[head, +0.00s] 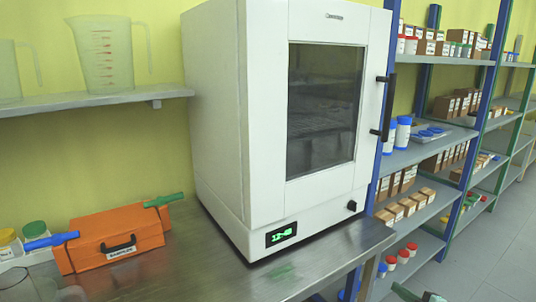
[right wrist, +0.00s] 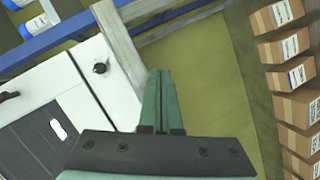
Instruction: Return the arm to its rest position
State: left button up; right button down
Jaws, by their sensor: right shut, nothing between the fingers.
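My right gripper (right wrist: 161,74) shows in the right wrist view with its two green fingers together and nothing between them. In the head view only a small dark green part of it (head: 425,296) shows at the bottom edge, right of the steel bench and low in front of the shelving. It holds no object. In the right wrist view the fingers point toward a pale post, with a white panel with a black knob to their left. I do not see my left gripper in either view.
A white oven (head: 220,110) with a closed glass door stands on a steel bench (head: 160,275). An orange case (head: 90,232) sits at the left. Shelving (head: 425,150) with boxes and bottles (head: 402,133) stands at the right. The grey floor (head: 490,260) at right is clear.

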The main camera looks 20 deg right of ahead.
jog(key=s+a+f+m+g+y, duration=0.1)
jog(key=s+a+f+m, duration=0.1)
jog(key=s+a+f, duration=0.35)
jog(key=s+a+f+m+g, duration=0.1)
jog(key=s+a+f, duration=0.15)
jog(key=a, duration=0.65)
jog(key=s+a+f+m+g+y, duration=0.1)
jog(key=s+a+f+m, duration=0.1)
jog(key=s+a+f, duration=0.4)
jog(key=s+a+r+m+g, duration=0.1)
jog(key=s+a+m, duration=0.1)
jog(key=s+a, duration=0.2)
jog(key=s+a+m+g+p, duration=0.1)
jog(key=s+a+m, duration=0.2)
jog(key=a, duration=0.8)
jog(key=shift+s+a+r+m+y, duration=0.25)
jog(key=shift+s+r+m+y, duration=0.05)
jog(key=shift+s+r, duration=0.1)
